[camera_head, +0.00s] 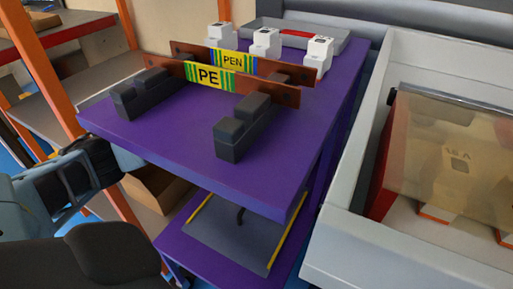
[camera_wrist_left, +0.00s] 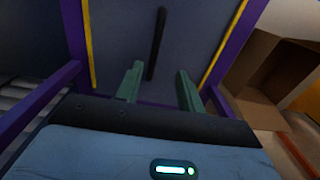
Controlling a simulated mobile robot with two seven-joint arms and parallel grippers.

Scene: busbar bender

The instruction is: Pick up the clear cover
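A flat grey panel (camera_head: 232,241) with yellow side edges lies on the purple table's lower shelf, and a dark handle (camera_head: 240,216) stands on it. It looks like the clear cover, though how see-through it is is hard to tell. The wrist view shows the panel (camera_wrist_left: 118,35) and its black bar handle (camera_wrist_left: 157,40). My left gripper (camera_wrist_left: 158,79) is open, its two green fingers apart and facing the panel. The handle's near end shows between the fingertips; contact cannot be told. In the head view the fingers are hidden. My right gripper is not in view.
The purple tabletop (camera_head: 180,137) overhangs the lower shelf. It carries copper bars on black supports and white insulators (camera_head: 266,43). A grey cabinet (camera_head: 345,222) with a tinted transparent panel (camera_head: 455,125) stands at right. A cardboard box (camera_wrist_left: 268,75) is beside the shelf.

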